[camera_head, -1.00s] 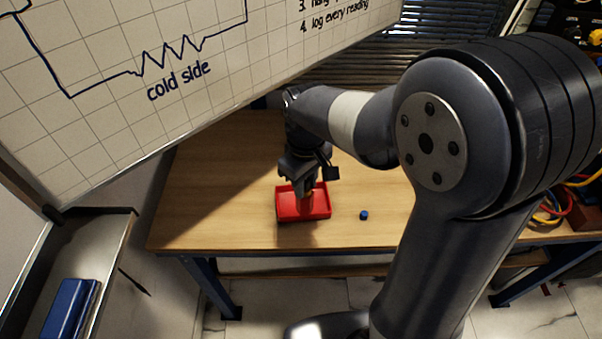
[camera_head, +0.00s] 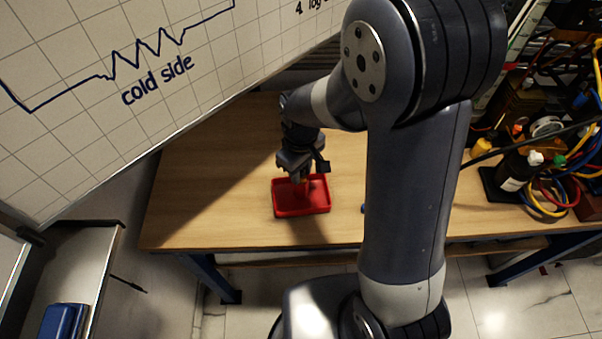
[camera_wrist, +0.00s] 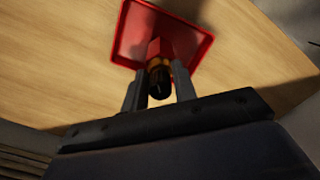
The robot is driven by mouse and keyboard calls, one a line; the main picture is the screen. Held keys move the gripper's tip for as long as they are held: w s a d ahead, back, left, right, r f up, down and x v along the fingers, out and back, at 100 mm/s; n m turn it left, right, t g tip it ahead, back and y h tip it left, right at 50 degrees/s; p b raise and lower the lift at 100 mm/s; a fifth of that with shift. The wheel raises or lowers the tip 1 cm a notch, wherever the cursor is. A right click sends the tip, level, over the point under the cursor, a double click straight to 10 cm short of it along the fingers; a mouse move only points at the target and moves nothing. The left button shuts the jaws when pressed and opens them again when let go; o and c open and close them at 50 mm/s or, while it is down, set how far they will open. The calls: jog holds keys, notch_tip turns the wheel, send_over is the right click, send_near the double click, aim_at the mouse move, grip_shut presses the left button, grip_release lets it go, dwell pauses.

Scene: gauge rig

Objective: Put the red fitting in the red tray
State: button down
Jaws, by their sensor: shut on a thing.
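The red tray (camera_head: 318,208) lies on the wooden table, and it also shows in the wrist view (camera_wrist: 130,32). My gripper (camera_head: 300,178) is over the tray's back part in the head view. In the wrist view my gripper (camera_wrist: 158,72) is shut on the red fitting (camera_wrist: 154,48), which has a red end, a brass-coloured band and a black end. The red end points toward the tray. I cannot tell whether the fitting touches the tray floor. In the head view the fitting is small and mostly hidden by the gripper.
A small blue piece (camera_head: 363,208) shows beside my arm, right of the tray. A black bottle with a white cap (camera_head: 514,172) and coiled cables (camera_head: 552,190) stand at the right. A whiteboard (camera_head: 90,110) leans in at upper left. The table left of the tray is clear.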

jog(key=shift+f, duration=1)
jog(key=shift+f, duration=0.1)
jog(key=c, duration=1.1)
grip_release()
notch_tip(320, 180, up, 12)
jog(key=shift+r+b, duration=0.15)
jog(key=shift+b, duration=0.3)
